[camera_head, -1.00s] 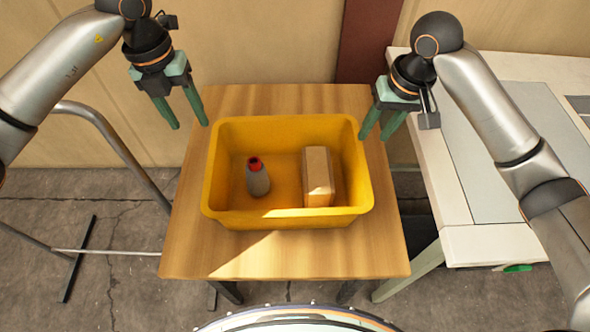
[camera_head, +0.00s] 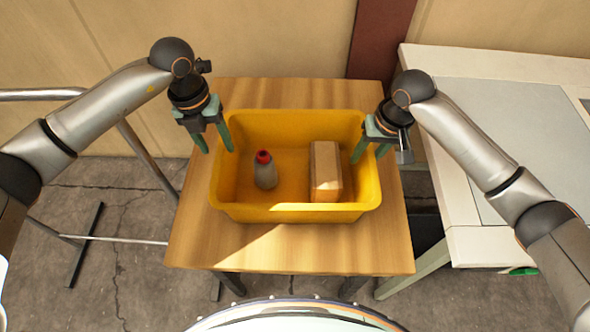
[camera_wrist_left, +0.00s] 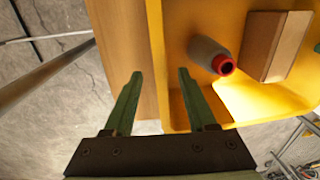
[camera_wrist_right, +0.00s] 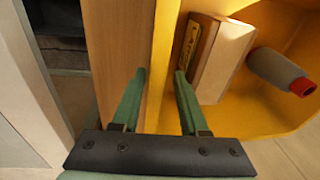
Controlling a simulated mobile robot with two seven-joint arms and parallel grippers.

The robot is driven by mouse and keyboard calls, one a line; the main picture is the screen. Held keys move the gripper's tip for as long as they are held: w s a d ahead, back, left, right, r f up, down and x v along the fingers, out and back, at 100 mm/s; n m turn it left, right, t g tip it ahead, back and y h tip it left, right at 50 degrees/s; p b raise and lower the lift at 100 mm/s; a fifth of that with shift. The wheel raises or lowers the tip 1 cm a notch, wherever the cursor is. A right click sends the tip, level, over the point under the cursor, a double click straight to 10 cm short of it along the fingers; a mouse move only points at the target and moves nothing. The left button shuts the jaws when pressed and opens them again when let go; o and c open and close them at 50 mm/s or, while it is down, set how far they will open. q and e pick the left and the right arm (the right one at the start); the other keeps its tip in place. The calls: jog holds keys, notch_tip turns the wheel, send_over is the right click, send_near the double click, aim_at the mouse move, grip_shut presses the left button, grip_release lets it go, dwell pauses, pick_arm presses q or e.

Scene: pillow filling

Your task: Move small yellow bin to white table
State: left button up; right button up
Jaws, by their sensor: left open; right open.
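The small yellow bin (camera_head: 295,213) sits upright on a wooden table. It holds a grey bottle with a red cap (camera_head: 265,172) and a light brown box (camera_head: 326,172). My left gripper (camera_head: 216,150) is open over the bin's left wall; in the left wrist view its fingers (camera_wrist_left: 158,88) lie on either side of the yellow rim (camera_wrist_left: 155,45). My right gripper (camera_head: 368,156) is open over the right wall; in the right wrist view its fingers (camera_wrist_right: 160,85) lie on either side of that rim (camera_wrist_right: 163,45). Contact cannot be told. The white table (camera_head: 455,190) stands at the right.
The wooden table (camera_head: 290,250) has bare wood in front of and behind the bin. A narrow gap separates it from the white table, which has a grey panel (camera_head: 510,130) on top. A metal rail (camera_head: 145,160) stands at the left.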

pick_arm(q)
jog(key=shift+f, duration=0.85)
pick_arm(e)
jog(key=shift+w+a+f, duration=0.1)
jog(key=shift+f, duration=0.7)
pick_arm(q)
jog(key=c, duration=0.7)
pick_arm(e)
grip_shut()
pick_arm(q)
jog(key=shift+d, duration=0.15)
grip_shut()
pick_arm(e)
jog(key=shift+a, duration=0.1)
